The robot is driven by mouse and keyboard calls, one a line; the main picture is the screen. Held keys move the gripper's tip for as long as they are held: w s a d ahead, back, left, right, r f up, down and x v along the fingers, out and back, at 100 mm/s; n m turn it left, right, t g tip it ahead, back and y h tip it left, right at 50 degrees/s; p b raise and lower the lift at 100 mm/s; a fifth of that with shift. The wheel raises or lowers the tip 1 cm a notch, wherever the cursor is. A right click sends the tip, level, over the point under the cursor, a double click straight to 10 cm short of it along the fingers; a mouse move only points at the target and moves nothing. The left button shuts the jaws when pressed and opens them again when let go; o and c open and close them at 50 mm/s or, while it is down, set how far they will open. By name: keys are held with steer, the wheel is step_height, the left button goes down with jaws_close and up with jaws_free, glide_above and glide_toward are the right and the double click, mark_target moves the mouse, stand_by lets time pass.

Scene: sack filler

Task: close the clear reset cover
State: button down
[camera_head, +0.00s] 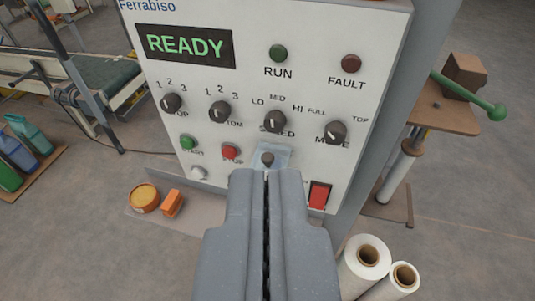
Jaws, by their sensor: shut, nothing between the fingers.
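The clear reset cover (284,153) is a small pale-blue see-through piece on the light grey control panel (225,105), below the row of black knobs. A dark round knob or button (267,159) shows at it. My gripper (264,172) is shut and empty, with its tips just below the cover in the picture. The gripper hides the cover's lower part and the panel under it. I cannot tell whether the tips touch the cover, or how far it stands open.
A green start button (188,143) and a red stop button (230,152) lie left of the cover. A red rocker switch (319,195) is at lower right. The display (185,46) reads READY. An orange tub (144,198) and orange block (172,204) sit below the panel; white rolls (367,258) stand at right.

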steer(key=w+f+m+g+h+p, duration=0.1)
steer(key=w+f+m+g+p, duration=0.2)
steer(key=w+p, duration=0.4)
steer(key=g+p, duration=0.2)
steer(key=p, duration=0.4)
glide_toward(267, 155)
steer(key=w+d+f, duration=0.1)
steer(key=w+f, duration=0.1)
steer(key=w, duration=0.3)
steer(key=shift+w+f+m+h, duration=0.2)
steer(key=shift+f+m+h, duration=0.15)
steer(key=shift+f, duration=0.55)
steer(key=shift+d+f, duration=0.1)
